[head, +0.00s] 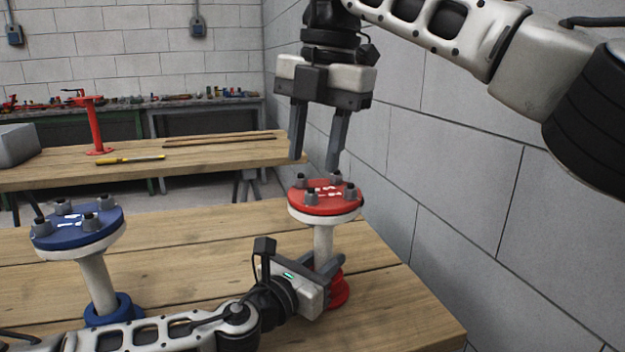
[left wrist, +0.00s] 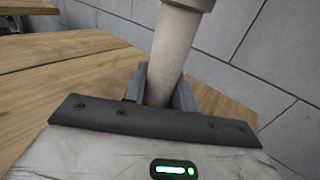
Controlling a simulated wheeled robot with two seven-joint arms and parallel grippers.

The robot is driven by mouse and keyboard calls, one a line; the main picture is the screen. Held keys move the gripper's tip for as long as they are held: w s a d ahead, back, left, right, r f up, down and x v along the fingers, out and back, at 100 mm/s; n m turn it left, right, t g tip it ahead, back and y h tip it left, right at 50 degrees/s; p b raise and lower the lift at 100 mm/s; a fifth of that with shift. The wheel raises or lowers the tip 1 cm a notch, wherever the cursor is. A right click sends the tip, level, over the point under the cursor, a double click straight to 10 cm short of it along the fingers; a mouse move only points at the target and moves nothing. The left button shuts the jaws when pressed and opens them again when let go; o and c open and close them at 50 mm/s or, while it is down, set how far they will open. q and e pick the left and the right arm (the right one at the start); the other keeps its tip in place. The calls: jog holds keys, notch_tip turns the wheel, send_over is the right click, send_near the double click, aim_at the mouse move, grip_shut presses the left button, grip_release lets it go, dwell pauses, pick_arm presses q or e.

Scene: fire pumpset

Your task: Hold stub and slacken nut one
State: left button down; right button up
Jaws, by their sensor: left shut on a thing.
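The red-topped stub (head: 324,240) stands upright on the table, with a white pipe, a red base and a red flange (head: 326,196) bearing several grey nuts. My left gripper (head: 325,268) is shut on the stub's pipe below the flange; the pipe also shows between its fingers in the left wrist view (left wrist: 170,60). My right gripper (head: 318,162) hangs above the flange, fingers pointing down, open and apart, with nothing between them. Which nut is nut one cannot be told.
A blue-flanged stub (head: 78,230) stands at the left of the wooden table (head: 190,250). A grey block wall (head: 470,200) lies close on the right. Another bench (head: 220,156) behind holds a yellow-handled screwdriver (head: 130,160) and a red stand (head: 95,125).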

aim_at(311, 193)
jog(key=s+r+n+t+h, duration=0.1)
jog(key=s+r+n+t, duration=0.3)
jog(key=r+n, duration=0.15)
jog(key=shift+n, duration=0.25)
jog(key=x, duration=1.2)
jog(key=shift+w, duration=0.15)
jog(key=shift+r, duration=0.1)
grip_shut()
